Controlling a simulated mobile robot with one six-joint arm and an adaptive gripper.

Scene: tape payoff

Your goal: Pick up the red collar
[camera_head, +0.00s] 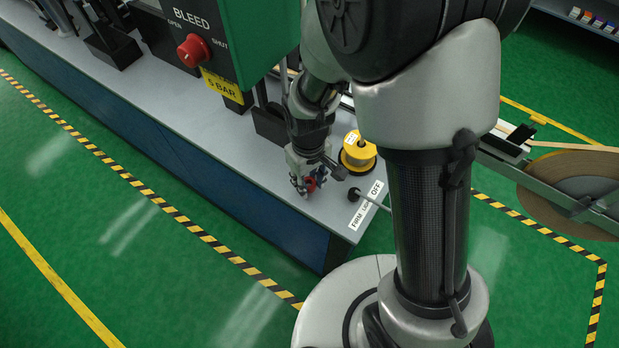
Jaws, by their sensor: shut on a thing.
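My gripper (306,186) points down over the grey bench top (232,140), near its front right corner. It is shut on the red collar (311,183), a small red piece showing between the dark fingers. The fingers hide most of the collar. I cannot tell whether the collar touches the bench or is held just above it.
A yellow spool (358,152) stands just right of my gripper. A black-knobbed lever (355,193) and a "FIRM HIGH OFF" label (367,205) lie to the right. A green BLEED panel with a red knob (193,50) stands at left. A large tape reel (575,180) is at right.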

